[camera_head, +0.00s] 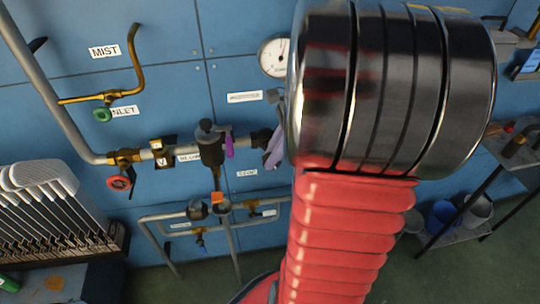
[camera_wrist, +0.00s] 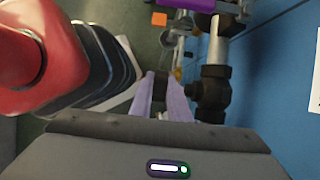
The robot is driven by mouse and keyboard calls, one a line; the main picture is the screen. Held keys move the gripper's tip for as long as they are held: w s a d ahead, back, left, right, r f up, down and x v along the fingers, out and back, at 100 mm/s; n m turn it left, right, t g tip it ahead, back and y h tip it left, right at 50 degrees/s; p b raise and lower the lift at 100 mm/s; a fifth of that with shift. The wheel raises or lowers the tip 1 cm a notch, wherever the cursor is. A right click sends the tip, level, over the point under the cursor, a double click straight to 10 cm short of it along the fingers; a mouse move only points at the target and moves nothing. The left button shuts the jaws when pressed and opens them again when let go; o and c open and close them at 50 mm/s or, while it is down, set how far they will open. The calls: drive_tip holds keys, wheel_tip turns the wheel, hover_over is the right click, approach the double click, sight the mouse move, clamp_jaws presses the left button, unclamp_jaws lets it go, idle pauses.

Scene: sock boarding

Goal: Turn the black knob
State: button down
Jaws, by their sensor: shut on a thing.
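The black knob (camera_wrist: 160,78) sits between the fingertips of my gripper (camera_wrist: 162,92) in the wrist view. It joins a dark pipe fitting (camera_wrist: 212,92) just right of the fingers. In the head view my gripper (camera_head: 272,150) shows as pale lavender fingers at the pipe's right end, beside a dark fitting (camera_head: 260,138). The knob cannot be told apart clearly there, and my large arm hides what lies to the right. My gripper is shut on the knob.
On the blue wall are a pressure gauge (camera_head: 273,57), a red handwheel (camera_head: 118,183), a green knob (camera_head: 102,115) and a black regulator (camera_head: 207,129) with a purple tag (camera_head: 229,147). A rack of white boards (camera_head: 45,175) stands left. A blue bucket (camera_head: 440,213) is on the right shelf.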

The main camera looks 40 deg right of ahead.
drive_tip(key=shift+s+d+t+y, duration=0.1)
drive_tip(key=shift+d+t+y, duration=0.2)
drive_tip(key=shift+t+y, duration=0.6)
drive_tip(key=c, duration=1.7)
unclamp_jaws()
drive_tip(key=v, duration=1.3)
drive_tip(key=shift+d+r, duration=0.2)
drive_tip(key=shift+d, duration=0.15)
